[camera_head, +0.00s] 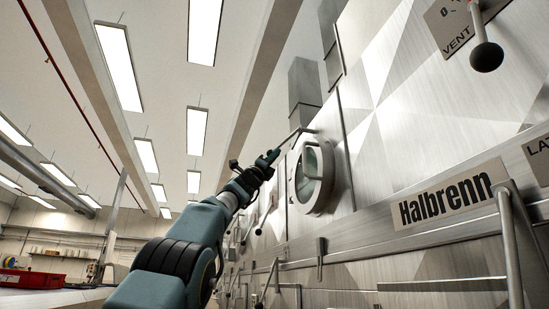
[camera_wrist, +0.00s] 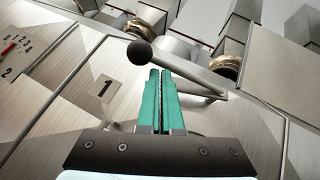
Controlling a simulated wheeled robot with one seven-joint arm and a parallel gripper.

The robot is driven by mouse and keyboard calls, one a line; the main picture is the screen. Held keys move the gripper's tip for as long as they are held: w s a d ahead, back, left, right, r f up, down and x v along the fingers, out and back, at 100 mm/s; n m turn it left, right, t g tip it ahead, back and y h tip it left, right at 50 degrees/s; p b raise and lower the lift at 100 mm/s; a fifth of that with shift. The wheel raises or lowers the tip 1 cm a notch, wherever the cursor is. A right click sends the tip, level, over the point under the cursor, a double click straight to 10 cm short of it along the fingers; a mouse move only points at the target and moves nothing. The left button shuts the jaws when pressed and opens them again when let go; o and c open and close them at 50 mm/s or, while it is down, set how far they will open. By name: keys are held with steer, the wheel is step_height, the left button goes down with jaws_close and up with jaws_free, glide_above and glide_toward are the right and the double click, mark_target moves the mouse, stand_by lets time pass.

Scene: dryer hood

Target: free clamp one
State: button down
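Clamp one shows in the wrist view as a metal lever (camera_wrist: 190,80) with a black ball knob (camera_wrist: 139,53) at its left end, above a plate marked "1" (camera_wrist: 106,88). The lever slopes down to the right toward a bracket. My gripper (camera_wrist: 160,72) has green fingers lying close together with only a thin dark line between them. Their tips are just below the lever, near the knob; I cannot tell whether they touch it. Nothing shows between the fingers. In the head view my gripper (camera_head: 275,154) is small, up by the hood's metal front.
A round glass porthole (camera_head: 311,174) stands out from the panel right of my gripper in the head view. Other levers, one with a black knob (camera_head: 487,57), stick out of the front. Brass-coloured fittings (camera_wrist: 226,68) and metal blocks are beyond the lever. A scale plate (camera_wrist: 18,52) is at left.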

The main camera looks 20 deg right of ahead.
steer(key=shift+w+d+r+p, duration=0.1)
steer(key=shift+w+r+p, duration=0.25)
steer(key=shift+r+p, duration=0.35)
steer(key=shift+w+r+p, duration=0.35)
steer(key=shift+r+p, duration=0.25)
steer(key=shift+p, duration=0.2)
steer(key=shift+r, duration=0.3)
steer(key=w+a+f+b, duration=0.1)
steer(key=a+f+b, duration=0.1)
steer(key=f+b, duration=0.4)
steer(key=a+f+b, duration=0.2)
steer(key=f+b, duration=0.4)
steer(key=shift+w+a+f+b, duration=0.35)
